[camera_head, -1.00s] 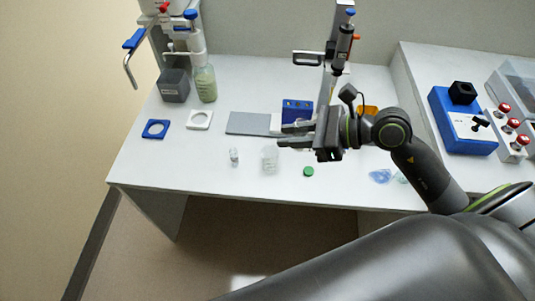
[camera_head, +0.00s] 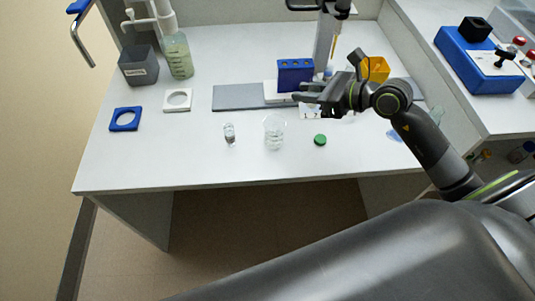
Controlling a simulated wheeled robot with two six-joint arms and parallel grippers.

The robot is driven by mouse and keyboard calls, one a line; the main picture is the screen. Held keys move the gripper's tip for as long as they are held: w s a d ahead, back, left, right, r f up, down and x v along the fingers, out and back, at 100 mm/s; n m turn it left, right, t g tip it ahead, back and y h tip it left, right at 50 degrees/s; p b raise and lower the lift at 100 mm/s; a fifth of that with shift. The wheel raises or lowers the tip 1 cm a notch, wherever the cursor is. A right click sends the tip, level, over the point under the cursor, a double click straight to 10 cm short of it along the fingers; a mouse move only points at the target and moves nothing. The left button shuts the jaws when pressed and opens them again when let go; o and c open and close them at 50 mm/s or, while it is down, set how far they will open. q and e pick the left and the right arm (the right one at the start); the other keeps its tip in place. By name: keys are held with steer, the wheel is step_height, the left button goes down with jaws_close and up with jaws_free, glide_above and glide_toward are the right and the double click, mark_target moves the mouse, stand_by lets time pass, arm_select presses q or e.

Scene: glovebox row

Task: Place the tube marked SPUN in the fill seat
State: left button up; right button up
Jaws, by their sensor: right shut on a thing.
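My right gripper (camera_head: 300,95) is over the bench, in front of the blue rack (camera_head: 295,75). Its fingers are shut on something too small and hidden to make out. A small clear vial (camera_head: 229,134) with dark contents stands on the bench to the left of a clear beaker (camera_head: 275,133). No SPUN marking is readable on anything. A white square holder with a round hole (camera_head: 166,102) and a blue one (camera_head: 114,125) lie at the left; which seat is which cannot be told. My left gripper is out of view.
A green cap (camera_head: 320,140) lies right of the beaker. A grey plate (camera_head: 235,97) lies left of the rack. A bottle (camera_head: 179,57) and dark grey box (camera_head: 138,66) stand back left. A yellow container (camera_head: 375,69) is behind my right arm. The front left bench is clear.

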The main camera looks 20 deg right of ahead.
steer(key=b, duration=0.3)
glide_above(303, 131)
step_height(303, 131, down, 4)
steer(key=shift+m+t+h, duration=0.3)
steer(key=shift+m+h, duration=0.2)
step_height(303, 131, down, 10)
steer(key=shift+f+b, duration=0.15)
steer(key=shift+b, duration=0.65)
steer(key=shift+f, duration=0.15)
steer(key=o, duration=1)
